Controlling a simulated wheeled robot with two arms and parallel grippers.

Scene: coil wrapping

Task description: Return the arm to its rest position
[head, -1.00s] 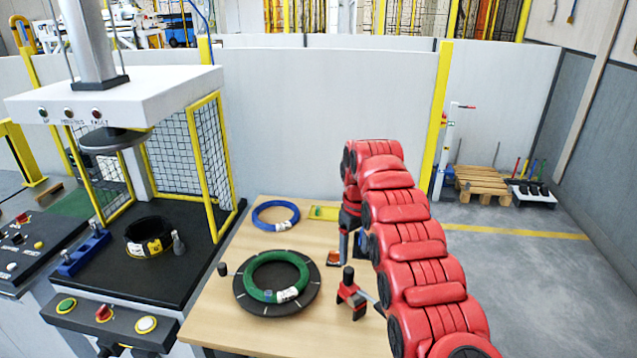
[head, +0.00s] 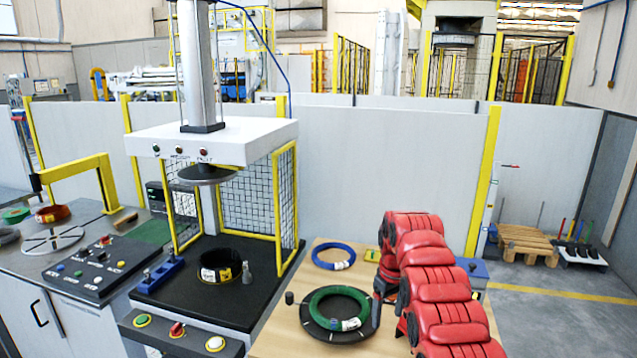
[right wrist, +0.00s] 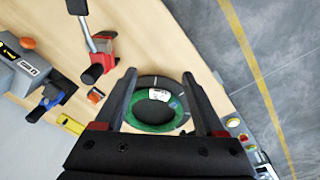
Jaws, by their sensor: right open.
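My right arm (head: 440,290), red and segmented, rises from the lower right in the head view and bends down at its far end over the wooden table (head: 275,335). Its gripper is largely hidden there by the arm. In the right wrist view my right gripper (right wrist: 158,76) is open, two dark fingers apart with nothing held. A green coil (right wrist: 150,118) on a black round plate shows between and beyond the fingers, apart from them. In the head view the green coil (head: 318,301) lies flat on its plate, left of the arm. My left gripper is not in view.
A blue coil (head: 334,256) lies behind the green one. A press station (head: 215,145) with a yellow-framed cage holds a black coil (head: 221,266). A red clamp (right wrist: 104,50) stands near the fingers in the right wrist view. Clear floor (head: 570,325) lies at the right.

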